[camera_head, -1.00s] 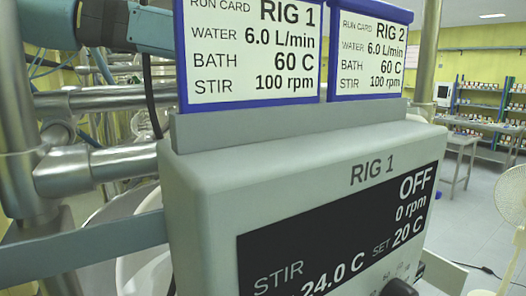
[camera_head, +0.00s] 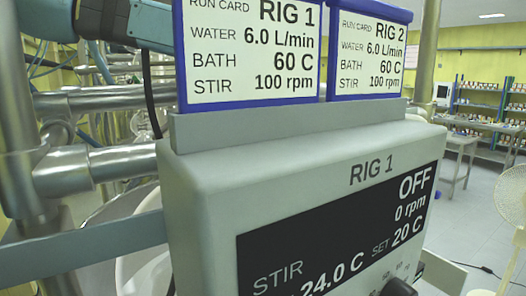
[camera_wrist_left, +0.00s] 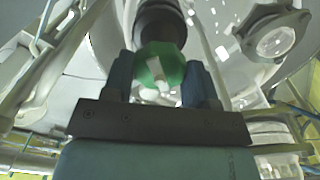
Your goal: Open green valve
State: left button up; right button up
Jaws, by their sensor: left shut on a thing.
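The green valve (camera_wrist_left: 160,68) shows in the left wrist view as a green, faceted knob with a white mark, below a dark round fitting (camera_wrist_left: 161,25). My left gripper (camera_wrist_left: 161,82) is shut on it, with one blue finger on each side. In the head view only part of my left arm (camera_head: 140,22) shows at the upper left; the valve and the left fingertips are out of that view. My right gripper is in neither view.
A grey control box (camera_head: 215,190) labelled RIG 1 fills the middle of the head view, its display reading OFF. Two blue-framed run cards (camera_head: 250,75) stand on it. Steel pipes (camera_head: 100,100) run at the left. Open floor lies at the right.

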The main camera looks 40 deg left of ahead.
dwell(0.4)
pick_arm(q)
jog(key=o, duration=0.9)
jog(key=shift+r, duration=0.1)
notch_tip(320, 180, up, 14)
jog(key=shift+f+b, duration=0.15)
jog(key=shift+b, duration=0.65)
notch_tip(320, 180, down, 14)
jog(key=shift+r+p, duration=0.1)
jog(key=shift+p, duration=0.7)
